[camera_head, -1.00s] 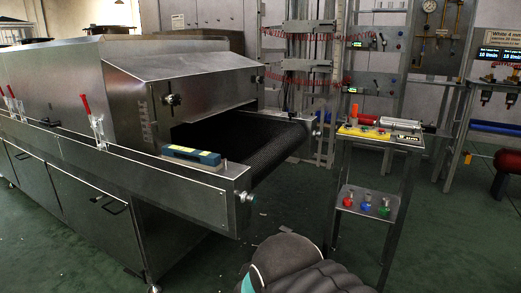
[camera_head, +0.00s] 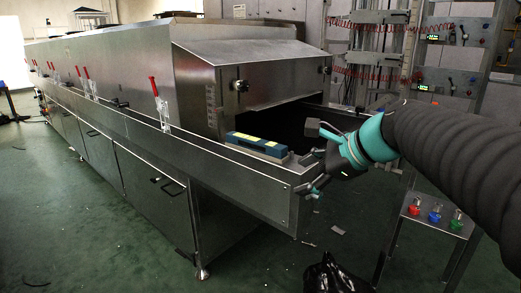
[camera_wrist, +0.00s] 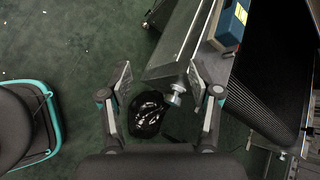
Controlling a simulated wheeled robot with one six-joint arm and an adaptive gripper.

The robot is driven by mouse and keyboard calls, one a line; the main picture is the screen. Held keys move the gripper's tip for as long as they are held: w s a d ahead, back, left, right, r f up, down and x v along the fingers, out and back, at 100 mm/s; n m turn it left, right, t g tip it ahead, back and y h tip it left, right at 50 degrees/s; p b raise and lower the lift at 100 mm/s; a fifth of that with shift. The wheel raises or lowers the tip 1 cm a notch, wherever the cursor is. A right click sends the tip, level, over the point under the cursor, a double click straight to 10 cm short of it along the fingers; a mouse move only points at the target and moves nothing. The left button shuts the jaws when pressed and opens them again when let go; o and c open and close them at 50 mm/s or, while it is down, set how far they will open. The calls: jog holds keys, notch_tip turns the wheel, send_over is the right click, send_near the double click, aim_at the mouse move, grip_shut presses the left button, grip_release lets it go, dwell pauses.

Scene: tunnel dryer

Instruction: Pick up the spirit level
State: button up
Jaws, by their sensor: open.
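The spirit level is a dark blue bar with yellow parts (camera_head: 257,145). It lies on the front ledge of the steel dryer, near the ledge's right end. In the wrist view it shows at the upper right (camera_wrist: 231,24), outside the fingers. My gripper (camera_head: 318,158) is open and empty, just right of the level, by the end of the ledge. In the wrist view its two fingers (camera_wrist: 160,82) are spread apart over the ledge's corner and the floor. It does not touch the level.
The steel dryer (camera_head: 245,52) stands behind the level, with its black mesh belt (camera_wrist: 268,70) beside the ledge. Red-handled clamps (camera_head: 160,105) stand along the ledge. A black bag (camera_head: 334,273) is on the floor below. A shelf stand with coloured knobs (camera_head: 434,216) is at right.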

jog(key=w+r+m+y, duration=0.1)
jog(key=w+r+m, duration=0.1)
jog(key=w, duration=0.1)
jog(key=w+r+m+y, duration=0.1)
jog(key=w+r+m, duration=0.1)
jog(key=w, duration=0.1)
jog(key=w+r+m+t+y, duration=0.1)
jog(key=w+m, duration=0.2)
jog(key=w, duration=0.1)
jog(key=shift+a+r, duration=0.25)
jog(key=shift+r, duration=0.15)
send_near(258, 140)
jog(key=b+x, duration=0.1)
jog(key=x, duration=0.3)
jog(key=shift+s+a, duration=0.15)
jog(key=shift+s, duration=0.05)
jog(key=shift+x, duration=2.6)
jog(key=shift+w+t, duration=0.15)
jog(key=shift+t, duration=0.15)
grip_shut()
